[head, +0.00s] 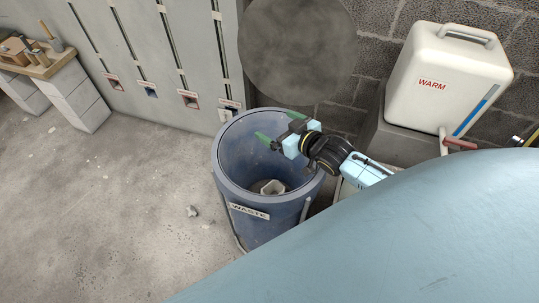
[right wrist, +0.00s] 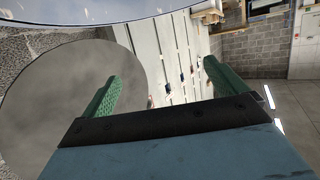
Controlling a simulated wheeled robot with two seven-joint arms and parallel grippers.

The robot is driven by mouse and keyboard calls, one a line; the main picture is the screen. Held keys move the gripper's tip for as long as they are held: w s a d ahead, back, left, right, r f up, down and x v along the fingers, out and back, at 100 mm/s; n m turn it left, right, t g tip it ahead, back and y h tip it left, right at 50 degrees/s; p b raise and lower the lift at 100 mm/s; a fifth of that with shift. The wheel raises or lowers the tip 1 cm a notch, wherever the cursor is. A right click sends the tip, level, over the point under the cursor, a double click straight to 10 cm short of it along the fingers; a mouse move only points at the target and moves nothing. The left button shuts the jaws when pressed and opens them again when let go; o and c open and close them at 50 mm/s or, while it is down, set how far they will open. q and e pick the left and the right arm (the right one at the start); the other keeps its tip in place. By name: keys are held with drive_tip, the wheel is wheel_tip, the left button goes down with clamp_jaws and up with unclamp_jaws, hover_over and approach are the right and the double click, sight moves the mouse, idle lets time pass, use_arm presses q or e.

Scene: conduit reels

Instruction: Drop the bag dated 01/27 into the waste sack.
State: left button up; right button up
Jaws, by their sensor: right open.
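The waste sack (head: 262,228) is a dark blue, round, open-topped container with a "WASTE" label on its front in the head view. My right gripper (head: 278,127) is over the far part of its mouth, with its green fingers spread apart. In the right wrist view the right gripper (right wrist: 162,72) is open with nothing between its fingers. A small whitish, crumpled item (head: 272,187) lies at the bottom inside the sack. No date is readable on it, so I cannot tell if it is the 01/27 bag. My left gripper is not in view.
A cream tank (head: 447,78) marked "WARM", with a tap, stands on a block (head: 398,138) at the right. A grey panel (head: 165,55) with slots and tags is behind. A bench with tools (head: 38,62) is at far left. The left floor is mostly clear.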

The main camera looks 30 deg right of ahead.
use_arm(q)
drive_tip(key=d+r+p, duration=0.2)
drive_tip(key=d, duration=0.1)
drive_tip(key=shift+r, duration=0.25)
use_arm(e)
drive_tip(key=v, duration=1.2)
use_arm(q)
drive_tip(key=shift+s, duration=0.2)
use_arm(e)
drive_tip(key=shift+r, duration=0.15)
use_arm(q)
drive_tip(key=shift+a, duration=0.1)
